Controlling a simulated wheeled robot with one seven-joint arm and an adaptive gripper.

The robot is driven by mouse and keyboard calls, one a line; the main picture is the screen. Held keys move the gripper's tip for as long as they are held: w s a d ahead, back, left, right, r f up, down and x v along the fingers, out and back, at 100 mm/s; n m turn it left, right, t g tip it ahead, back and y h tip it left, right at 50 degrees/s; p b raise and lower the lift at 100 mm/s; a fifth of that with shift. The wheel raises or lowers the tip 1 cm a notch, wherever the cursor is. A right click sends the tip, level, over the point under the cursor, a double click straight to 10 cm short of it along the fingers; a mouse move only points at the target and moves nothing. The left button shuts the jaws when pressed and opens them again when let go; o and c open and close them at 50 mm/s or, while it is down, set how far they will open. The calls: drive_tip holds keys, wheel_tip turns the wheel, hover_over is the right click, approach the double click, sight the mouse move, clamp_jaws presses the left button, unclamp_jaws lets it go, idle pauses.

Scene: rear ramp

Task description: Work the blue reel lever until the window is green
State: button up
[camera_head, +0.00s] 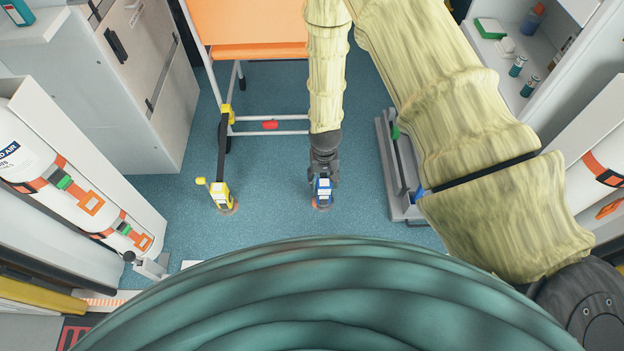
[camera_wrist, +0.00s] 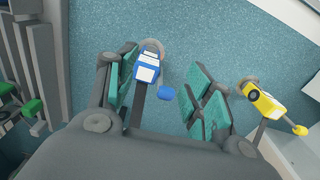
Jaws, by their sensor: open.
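The blue reel (camera_head: 322,187) stands on the floor below my gripper (camera_head: 324,170) in the head view. In the wrist view the blue reel (camera_wrist: 149,62) has white faces and a dark strap running from it toward my palm. Its lever ends in a blue knob (camera_wrist: 166,92), sticking out to the right of the reel. My gripper (camera_wrist: 163,72) is open, with teal pads on either side of the reel and lever. The left finger is close beside the reel; the right finger is apart from the knob. I cannot make out the window or its colour.
A yellow reel (camera_head: 221,195) with a yellow lever knob (camera_head: 201,181) stands to the left, its strap going up to an orange-topped stretcher (camera_head: 258,51). A grey floor rail (camera_head: 392,165) stands to the right. Blue floor (camera_head: 270,180) between the reels is clear.

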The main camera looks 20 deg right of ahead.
drive_tip(key=shift+m, duration=0.3)
drive_tip(key=w, duration=0.2)
drive_tip(key=w+a+b, duration=0.1)
drive_tip(key=w, duration=0.2)
drive_tip(key=w+r, duration=0.1)
drive_tip(key=w, duration=0.2)
drive_tip(key=shift+a+r, duration=0.1)
drive_tip(key=shift+a, duration=0.15)
wheel_tip(320, 180, down, 10)
drive_tip(key=b, duration=0.3)
drive_tip(key=shift+s, duration=0.1)
clamp_jaws()
